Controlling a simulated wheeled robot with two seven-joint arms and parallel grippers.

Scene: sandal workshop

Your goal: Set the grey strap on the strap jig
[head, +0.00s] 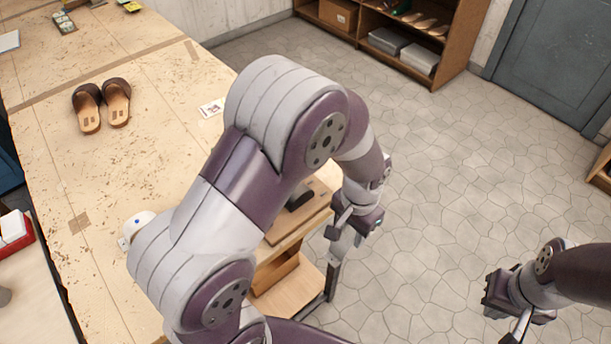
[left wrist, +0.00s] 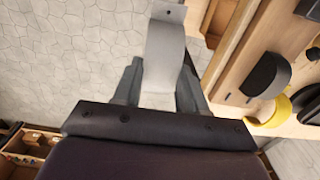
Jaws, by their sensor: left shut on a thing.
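In the left wrist view the grey strap (left wrist: 165,55) is a pale curved band with a small hole at its far end. My left gripper (left wrist: 162,85) is shut on it, with a finger at each side. In the head view my left gripper (head: 345,232) hangs over the floor, just right of the bench edge; the strap is hard to make out there. A black rounded form on a wooden board, which looks like the strap jig (left wrist: 265,75), is right of the strap, apart from it. It partly shows in the head view (head: 300,198) behind my arm. My right gripper (head: 515,325) is at the lower right, its fingers partly cut off.
A yellow curved strap (left wrist: 271,111) lies near the black form. The workbench (head: 150,90) carries a pair of brown sandals (head: 103,104) and a small card (head: 211,107). A shelf (head: 455,55) stands at the back. The tiled floor (head: 450,170) right of the bench is clear.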

